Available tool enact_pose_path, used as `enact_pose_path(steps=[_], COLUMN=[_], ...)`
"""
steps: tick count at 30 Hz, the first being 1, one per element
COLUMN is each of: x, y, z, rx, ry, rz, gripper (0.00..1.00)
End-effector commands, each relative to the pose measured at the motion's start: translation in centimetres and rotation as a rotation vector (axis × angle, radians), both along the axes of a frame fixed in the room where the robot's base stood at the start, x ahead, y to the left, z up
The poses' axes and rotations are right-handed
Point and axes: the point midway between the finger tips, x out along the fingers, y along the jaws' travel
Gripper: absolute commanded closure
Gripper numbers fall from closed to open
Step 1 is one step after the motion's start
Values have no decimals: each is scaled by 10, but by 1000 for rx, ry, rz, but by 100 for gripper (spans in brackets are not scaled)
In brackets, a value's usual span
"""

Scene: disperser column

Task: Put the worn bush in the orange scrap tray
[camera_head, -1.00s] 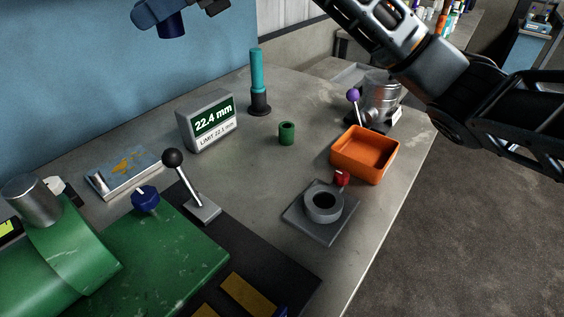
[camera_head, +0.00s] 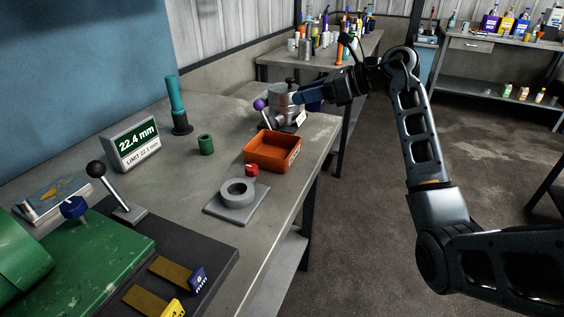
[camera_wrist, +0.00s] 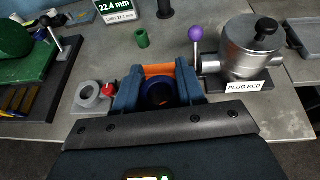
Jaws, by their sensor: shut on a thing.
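My gripper (camera_head: 306,98) is shut on a dark blue ring-shaped bush (camera_head: 314,106). In the wrist view the bush (camera_wrist: 160,93) sits between the blue fingers (camera_wrist: 158,88), its round opening visible. The orange scrap tray (camera_head: 268,164) stands on the bench and looks empty in the head view. In the wrist view part of the tray (camera_wrist: 158,70) shows behind the bush and fingers. The head view shows the gripper behind and right of the tray, higher up. A green bush (camera_head: 205,144) stands on the bench left of the tray.
A metal housing (camera_head: 287,102) with a purple-knobbed lever stands behind the tray. A grey plate with a ring (camera_head: 238,194) and a red knob (camera_head: 251,170) lie in front. The gauge display (camera_head: 133,146) reads 22.4 mm, limit 22.1 mm. A teal plug gauge (camera_head: 175,100) stands at back.

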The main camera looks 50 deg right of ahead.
Motion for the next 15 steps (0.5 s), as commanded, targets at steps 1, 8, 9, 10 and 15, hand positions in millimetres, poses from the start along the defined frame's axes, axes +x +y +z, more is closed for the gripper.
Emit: enact_pose_path(steps=[1, 8, 9, 10, 15], x=[-7, -22, -20, -18, 4], y=[-8, -26, -24, -22, 1], z=[-7, -23, -26, -28, -47], rx=[4, 1, 1, 1, 3], ry=[-1, -2, -2, -1, 0], rz=[-24, -78, -80, -81, -79], gripper=[91, 91, 91, 91, 91])
